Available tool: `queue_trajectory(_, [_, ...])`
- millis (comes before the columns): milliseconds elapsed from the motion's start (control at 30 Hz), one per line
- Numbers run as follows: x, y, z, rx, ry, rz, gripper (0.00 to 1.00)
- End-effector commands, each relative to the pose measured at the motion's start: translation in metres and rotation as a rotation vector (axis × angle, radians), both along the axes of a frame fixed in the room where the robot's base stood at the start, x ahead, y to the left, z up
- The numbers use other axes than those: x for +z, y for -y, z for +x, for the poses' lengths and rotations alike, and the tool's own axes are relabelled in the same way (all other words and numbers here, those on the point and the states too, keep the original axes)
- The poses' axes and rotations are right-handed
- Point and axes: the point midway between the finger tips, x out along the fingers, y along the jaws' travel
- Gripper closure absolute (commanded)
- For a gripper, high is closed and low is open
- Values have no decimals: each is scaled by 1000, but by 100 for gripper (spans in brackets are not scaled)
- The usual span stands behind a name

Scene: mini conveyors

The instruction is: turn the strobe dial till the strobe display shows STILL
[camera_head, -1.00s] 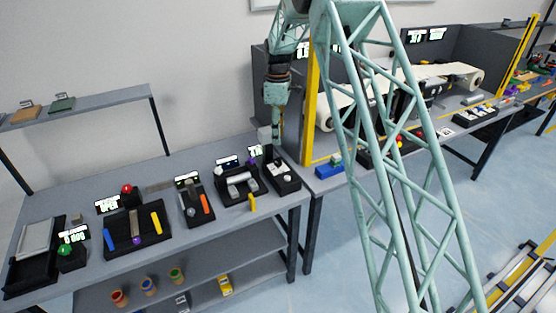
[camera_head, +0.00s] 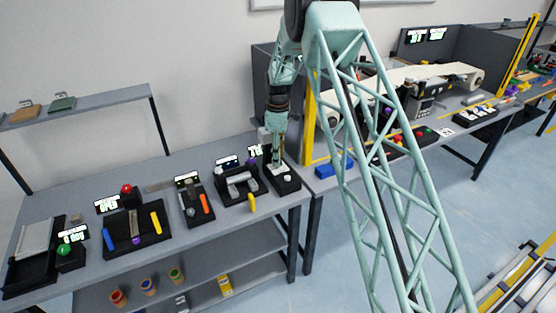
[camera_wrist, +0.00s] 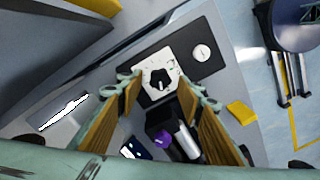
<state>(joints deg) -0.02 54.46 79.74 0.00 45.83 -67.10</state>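A black dial (camera_wrist: 159,80) sits on a white plate on a dark box in the wrist view. In the head view the dark box (camera_head: 287,182) stands at the right end of the near table, the dial mostly covered by my gripper. My gripper (camera_head: 277,168) points down over the box. In the wrist view my gripper (camera_wrist: 160,90) is open, its two tan-padded fingers apart on either side of the dial; contact is unclear. A small lit display (camera_head: 255,151) behind the box is partly hidden, its text unreadable.
A round white part (camera_wrist: 202,53) sits beside the dial on the same box. A neighbouring device with a purple knob (camera_wrist: 164,140) and grey cylinder is close by. A yellow piece (camera_head: 252,203) is at the table's front edge. A blue block (camera_head: 327,170) lies to the right.

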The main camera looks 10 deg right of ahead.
Motion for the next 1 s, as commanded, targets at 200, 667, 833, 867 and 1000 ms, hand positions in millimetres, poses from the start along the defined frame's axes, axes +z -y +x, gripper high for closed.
queue_trajectory(200, [-12,0,0,0,1,0,66])
queue_trajectory(667, [-13,0,0,0,1,0,75])
queue_trajectory(833, [-13,0,0,0,1,0,90])
queue_trajectory(867, [-13,0,0,0,1,0,90])
queue_trajectory(1000, [-13,0,0,-3,1,0,90])
